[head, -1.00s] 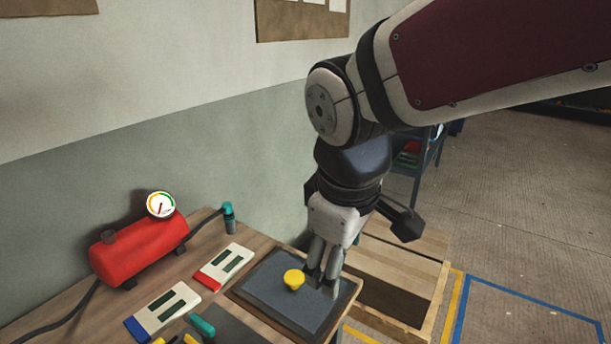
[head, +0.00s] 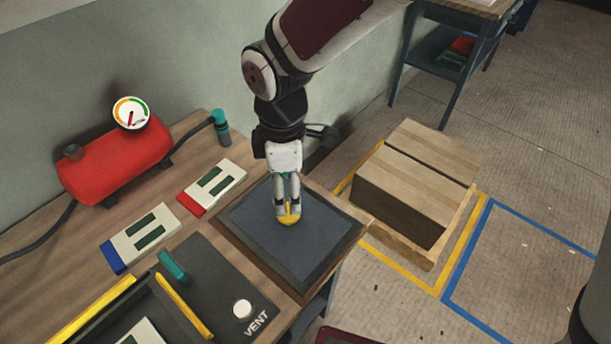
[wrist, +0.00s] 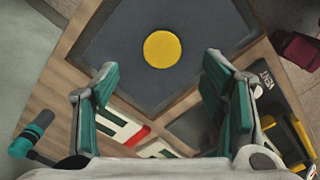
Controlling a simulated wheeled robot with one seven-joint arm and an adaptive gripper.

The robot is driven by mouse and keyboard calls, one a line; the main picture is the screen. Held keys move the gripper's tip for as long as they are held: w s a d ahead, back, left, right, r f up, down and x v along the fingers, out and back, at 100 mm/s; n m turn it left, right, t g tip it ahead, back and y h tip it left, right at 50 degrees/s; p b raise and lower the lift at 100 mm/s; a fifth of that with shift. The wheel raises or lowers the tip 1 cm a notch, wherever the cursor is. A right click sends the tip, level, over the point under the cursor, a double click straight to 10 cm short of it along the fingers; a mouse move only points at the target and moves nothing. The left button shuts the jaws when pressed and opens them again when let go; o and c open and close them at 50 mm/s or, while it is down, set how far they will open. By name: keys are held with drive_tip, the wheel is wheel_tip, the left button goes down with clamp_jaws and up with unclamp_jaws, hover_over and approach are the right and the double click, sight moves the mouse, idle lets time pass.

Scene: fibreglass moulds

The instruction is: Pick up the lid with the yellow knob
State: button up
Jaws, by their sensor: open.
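The lid (head: 260,235) is a flat dark blue-grey square with a round yellow knob (head: 289,219) at its middle. It lies in a wood-edged frame at the bench's right end. My gripper (head: 289,212) points down over the knob, and its fingertips overlap the knob in the head view. In the wrist view my gripper (wrist: 160,68) is open, with green-padded fingers wide apart. There the knob (wrist: 162,49) shows whole, centred between the fingers and just beyond their tips. The lid (wrist: 115,50) fills the upper middle. I cannot tell whether the fingers touch the knob.
A red tank (head: 115,162) with a gauge stands at the back left. Red-ended (head: 212,187) and blue-ended (head: 141,237) white blocks lie left of the lid. A dark VENT panel (head: 215,290) is in front. A wooden crate (head: 415,185) stands on the floor to the right.

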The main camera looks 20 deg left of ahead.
sight(288, 212)
drive_tip(key=f, duration=0.9)
drive_tip(key=shift+s+f, duration=0.15)
drive_tip(key=shift+s, duration=0.05)
clamp_jaws()
